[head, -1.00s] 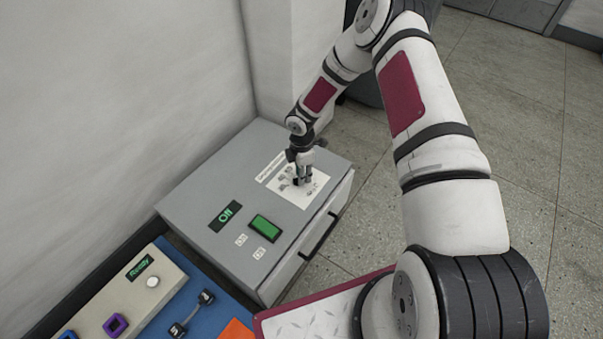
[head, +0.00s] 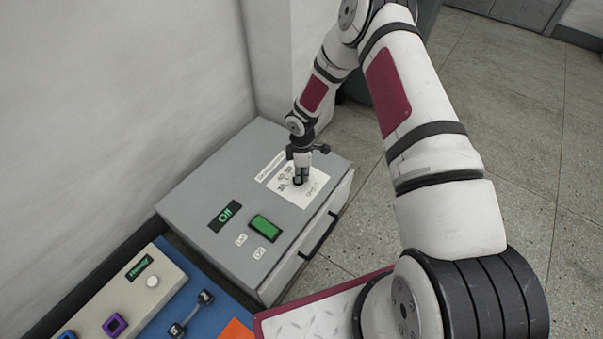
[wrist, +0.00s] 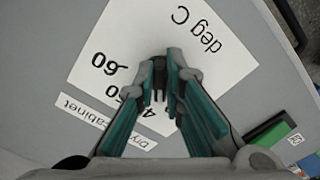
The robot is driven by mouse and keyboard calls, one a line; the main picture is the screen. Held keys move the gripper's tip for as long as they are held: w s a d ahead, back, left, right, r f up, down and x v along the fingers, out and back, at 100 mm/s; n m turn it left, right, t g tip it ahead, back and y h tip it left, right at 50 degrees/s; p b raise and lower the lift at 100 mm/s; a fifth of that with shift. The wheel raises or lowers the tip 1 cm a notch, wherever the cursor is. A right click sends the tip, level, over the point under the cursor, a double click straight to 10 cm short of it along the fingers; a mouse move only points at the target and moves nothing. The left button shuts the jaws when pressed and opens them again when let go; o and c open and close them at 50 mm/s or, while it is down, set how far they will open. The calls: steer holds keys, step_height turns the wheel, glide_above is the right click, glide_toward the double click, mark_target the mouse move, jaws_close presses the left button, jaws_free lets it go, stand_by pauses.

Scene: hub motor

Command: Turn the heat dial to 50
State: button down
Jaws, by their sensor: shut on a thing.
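The heat dial (wrist: 159,72) is a small dark knob on a white scale card (head: 315,187) on top of the grey drying cabinet. My gripper (head: 300,180) points down at the card, and its fingers are closed around the dial. In the wrist view my gripper (wrist: 167,75) has its two teal-lined fingers on either side of the dial. The printed 60, a partly covered 50 and part of a 4 show beside the fingers, with "deg C" on the other side. The dial's pointer cannot be made out clearly.
The cabinet top (head: 190,190) also carries a green-lit display (head: 225,215) and a green rocker switch (head: 265,227). A handle (head: 318,235) sticks out from its front. A blue bench (head: 208,318) with a beige panel (head: 125,300) stands nearer. A wall borders the left.

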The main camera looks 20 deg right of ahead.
steer(key=m, duration=0.6)
steer(key=shift+s+a, duration=0.15)
steer(key=shift+s, duration=0.1)
steer(key=m, duration=0.5)
steer(key=shift+s+a, duration=0.1)
steer(key=shift+a, duration=0.1)
steer(key=shift+m, duration=0.4)
steer(key=c, duration=1.7)
jaws_free()
step_height(320, 180, up, 12)
